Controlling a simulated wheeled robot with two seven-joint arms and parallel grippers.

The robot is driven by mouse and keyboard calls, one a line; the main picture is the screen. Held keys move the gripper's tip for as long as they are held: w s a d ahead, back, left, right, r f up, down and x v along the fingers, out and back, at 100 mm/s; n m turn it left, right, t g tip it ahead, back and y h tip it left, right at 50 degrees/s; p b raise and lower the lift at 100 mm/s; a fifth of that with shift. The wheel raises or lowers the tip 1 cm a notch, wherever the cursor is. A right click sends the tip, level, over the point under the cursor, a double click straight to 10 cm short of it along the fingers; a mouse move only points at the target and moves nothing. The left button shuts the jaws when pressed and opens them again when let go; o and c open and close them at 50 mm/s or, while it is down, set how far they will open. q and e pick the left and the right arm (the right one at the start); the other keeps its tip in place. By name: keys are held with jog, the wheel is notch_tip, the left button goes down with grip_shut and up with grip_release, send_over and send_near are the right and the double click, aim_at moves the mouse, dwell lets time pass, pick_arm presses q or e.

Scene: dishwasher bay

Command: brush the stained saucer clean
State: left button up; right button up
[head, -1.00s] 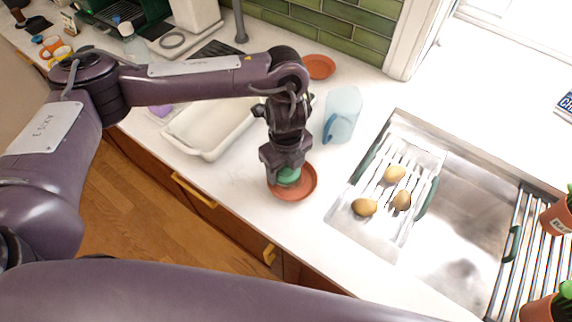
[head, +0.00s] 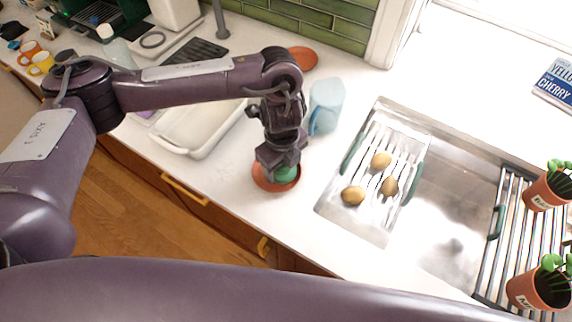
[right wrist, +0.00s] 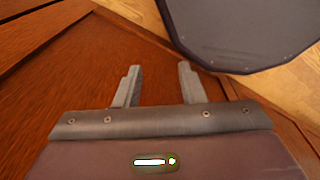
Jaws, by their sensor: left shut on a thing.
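A terracotta saucer (head: 262,182) lies on the white counter near its front edge in the head view. My left gripper (head: 281,160) points down over it, shut on a green brush (head: 287,174). The brush is at the saucer's right part and seems to touch it; it and the gripper hide much of the saucer, and I cannot make out a stain. A second terracotta saucer (head: 304,58) lies at the back by the tiled wall. My right gripper (right wrist: 156,85) is open and empty in the right wrist view, in front of brown wooden cabinet panels.
A blue translucent pitcher (head: 326,104) stands behind and right of the saucer. A cream tub (head: 201,144) is on the left. The sink (head: 448,205) on the right has a rack holding several potatoes (head: 381,160). Potted plants (head: 546,190) stand far right.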

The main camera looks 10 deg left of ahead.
pick_arm(q)
jog(key=shift+w+a+f, duration=0.1)
jog(key=shift+w+a, duration=0.15)
jog(key=shift+a, duration=0.35)
jog(key=shift+w+a, duration=0.2)
jog(key=shift+a, duration=0.35)
jog(key=shift+d+r, duration=0.1)
jog(key=shift+r, duration=0.25)
notch_tip(320, 180, up, 5)
jog(key=p, duration=0.6)
jog(key=shift+r, duration=0.2)
notch_tip(320, 180, up, 3)
jog(key=p, duration=0.3)
jog(key=shift+s+p, duration=0.1)
jog(key=shift+p, duration=0.2)
